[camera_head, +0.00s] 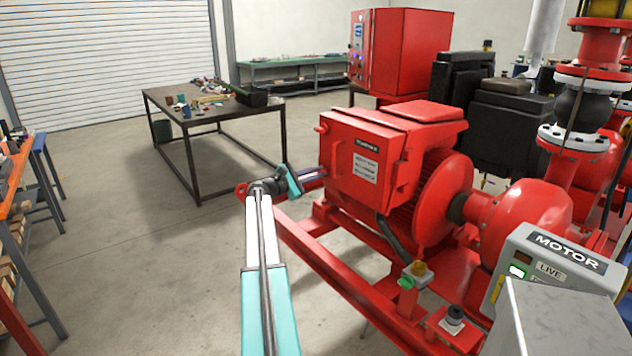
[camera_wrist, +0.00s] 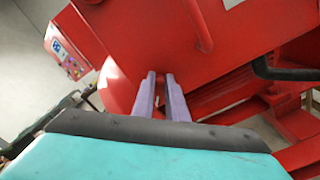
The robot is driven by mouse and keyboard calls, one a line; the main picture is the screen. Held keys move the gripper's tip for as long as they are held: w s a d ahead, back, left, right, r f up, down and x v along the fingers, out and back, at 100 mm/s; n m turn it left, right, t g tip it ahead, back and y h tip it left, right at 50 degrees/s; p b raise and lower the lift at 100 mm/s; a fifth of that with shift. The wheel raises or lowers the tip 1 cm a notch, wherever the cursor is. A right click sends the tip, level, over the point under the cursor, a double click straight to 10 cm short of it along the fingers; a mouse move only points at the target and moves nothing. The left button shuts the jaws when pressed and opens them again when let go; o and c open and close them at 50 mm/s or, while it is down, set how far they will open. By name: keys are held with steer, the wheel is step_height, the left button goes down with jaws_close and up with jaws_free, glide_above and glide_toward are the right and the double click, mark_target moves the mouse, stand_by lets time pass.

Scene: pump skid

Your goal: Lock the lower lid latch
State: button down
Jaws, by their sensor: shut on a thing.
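The red motor terminal box (camera_head: 365,165) stands on the pump skid, with a label and a handle on its lid; its red wall also fills the wrist view (camera_wrist: 150,40). A small red knob-like latch (camera_head: 321,129) sticks out at its upper left edge. My gripper (camera_head: 323,173) reaches the lower left edge of the box. In the wrist view its two purple fingers (camera_wrist: 160,80) are close together at the box's edge, shut on a small red part there, which I take as the lower lid latch. The fingers hide most of it, so its angle is unclear.
The red skid frame (camera_head: 330,262) runs below the box. A black cable (camera_head: 395,238) hangs under it. A grey MOTOR box (camera_head: 550,262) stands at the right. A workbench (camera_head: 190,115) is behind to the left. The floor left of my arm is clear.

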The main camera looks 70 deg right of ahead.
steer(key=m+b, duration=0.3)
steer(key=b, duration=0.1)
steer(key=f+m+b, duration=0.1)
steer(key=m+b, duration=0.2)
steer(key=b, duration=0.2)
steer(key=m+b, duration=0.4)
steer(key=shift+s+a+f+b, duration=0.2)
steer(key=shift+s+f+b, duration=0.1)
steer(key=shift+b, duration=0.05)
steer(key=c, duration=1.8)
jaws_free()
steer(key=shift+o, duration=0.2)
steer(key=shift+a, duration=0.1)
steer(key=v, duration=1.3)
steer(key=shift+w+a, duration=0.2)
steer(key=shift+a, duration=0.1)
